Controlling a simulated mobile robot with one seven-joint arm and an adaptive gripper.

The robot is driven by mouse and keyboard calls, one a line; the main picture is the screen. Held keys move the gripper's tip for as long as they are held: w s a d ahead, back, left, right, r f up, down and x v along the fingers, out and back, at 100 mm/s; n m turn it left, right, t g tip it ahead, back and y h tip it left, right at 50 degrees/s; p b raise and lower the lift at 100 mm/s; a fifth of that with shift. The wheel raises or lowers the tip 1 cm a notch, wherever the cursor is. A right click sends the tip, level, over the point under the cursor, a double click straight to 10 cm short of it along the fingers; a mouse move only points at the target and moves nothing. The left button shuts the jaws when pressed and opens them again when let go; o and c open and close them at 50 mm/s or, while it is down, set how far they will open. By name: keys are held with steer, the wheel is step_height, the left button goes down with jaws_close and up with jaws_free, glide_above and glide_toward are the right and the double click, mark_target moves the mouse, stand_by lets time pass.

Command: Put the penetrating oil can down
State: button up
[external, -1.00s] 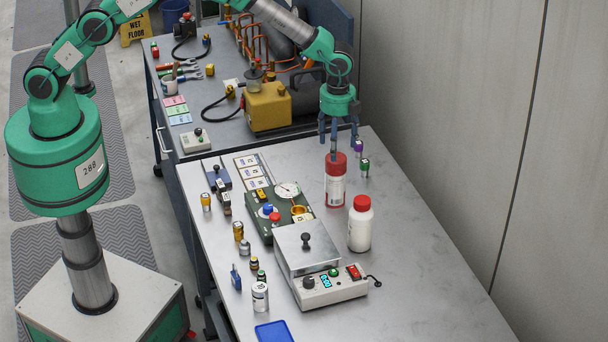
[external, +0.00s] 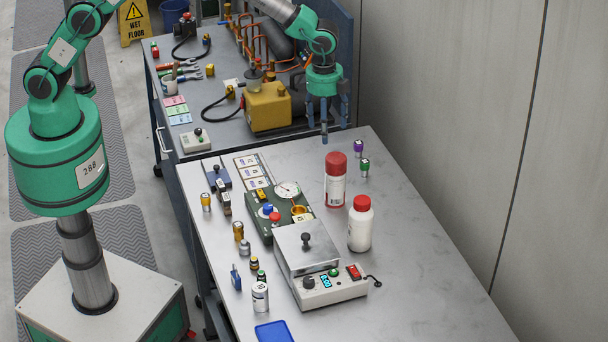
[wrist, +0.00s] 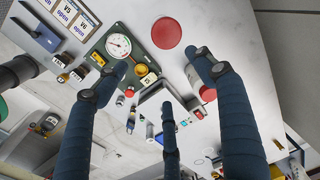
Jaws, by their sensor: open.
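The penetrating oil can, which I take to be the white can with a red cap and red base (external: 335,188), stands upright on the steel table (external: 430,280). My gripper (external: 325,128) is behind and above it, near the table's back edge, clear of the can. In the wrist view the fingers of my gripper (wrist: 160,75) are spread with nothing between them. The can's round red top (wrist: 167,32) shows beyond the fingertips, seen from above.
A white bottle with a red cap (external: 360,228) stands just in front of the can. A green gauge panel (external: 262,222) and a lidded hotplate box (external: 330,288) lie to the left. Small purple (external: 358,148) and green (external: 365,167) bottles stand behind right. The table's right side is clear.

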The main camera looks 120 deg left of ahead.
steer(key=s+d+r+n+t, duration=0.1)
steer(key=s+d+r, duration=0.55)
steer(key=r, duration=0.25)
steer(key=s+d+r+n+t, duration=0.1)
steer(key=s+d+r+n, duration=0.1)
steer(key=s+d+r, duration=0.6)
steer(key=s+d+r+n, duration=0.1)
steer(key=s+d+r, duration=0.4)
steer(key=r, duration=0.5)
steer(key=s+d+n+t, duration=0.1)
steer(key=s+d, duration=0.2)
steer(key=s, duration=0.7)
steer(key=s+d+r+n+t, duration=0.1)
steer(key=s+d, duration=0.2)
steer(key=s, duration=0.7)
steer(key=s+d+n+t, duration=0.1)
steer(key=s+d, duration=0.3)
steer(key=s, duration=0.6)
steer(key=shift+r+n, duration=0.3)
steer(key=shift+n, duration=0.3)
steer(key=shift+f, duration=0.1)
step_height(320, 180, down, 15)
steer(key=b, duration=1.5)
steer(key=shift+r, duration=0.2)
